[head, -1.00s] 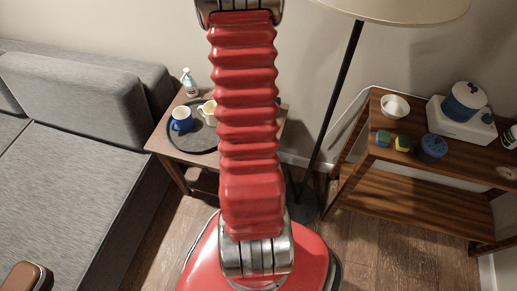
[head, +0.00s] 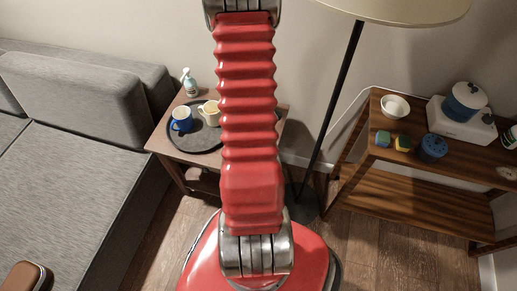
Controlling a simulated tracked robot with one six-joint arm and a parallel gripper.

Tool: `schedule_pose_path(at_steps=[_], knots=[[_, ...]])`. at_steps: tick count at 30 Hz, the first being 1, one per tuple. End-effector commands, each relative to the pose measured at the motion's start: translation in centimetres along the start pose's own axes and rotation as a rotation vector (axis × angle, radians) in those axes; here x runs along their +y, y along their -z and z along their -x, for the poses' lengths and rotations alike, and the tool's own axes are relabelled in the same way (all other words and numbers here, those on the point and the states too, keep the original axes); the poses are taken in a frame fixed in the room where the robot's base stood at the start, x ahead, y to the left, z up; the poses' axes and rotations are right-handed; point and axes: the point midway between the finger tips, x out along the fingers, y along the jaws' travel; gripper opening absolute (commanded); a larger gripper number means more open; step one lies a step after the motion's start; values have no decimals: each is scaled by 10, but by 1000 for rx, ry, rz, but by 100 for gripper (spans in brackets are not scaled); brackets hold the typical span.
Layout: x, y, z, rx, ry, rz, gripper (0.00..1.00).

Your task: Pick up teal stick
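No teal stick can be made out in the head view. My gripper is out of the picture; only the red ribbed part of my own arm shows, rising through the middle and leaving the frame at the top. My arm hides part of the side table (head: 165,146) and the right part of the dark round tray (head: 207,142) on it.
A blue mug (head: 181,119), a cream cup (head: 209,112) and a pump bottle (head: 190,82) stand at the tray. A grey sofa (head: 75,105) fills the left. A lamp pole (head: 340,100) and a wooden shelf (head: 400,160) with bowl (head: 395,106) stand right.

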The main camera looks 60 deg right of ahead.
Motion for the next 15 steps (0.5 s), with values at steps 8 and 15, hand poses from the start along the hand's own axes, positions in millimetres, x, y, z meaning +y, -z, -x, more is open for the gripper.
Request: schedule_pose_path(at_steps=[8,15], knots=[[0,0,0,0,0,0,25],[0,0,0,0,0,0,8]])
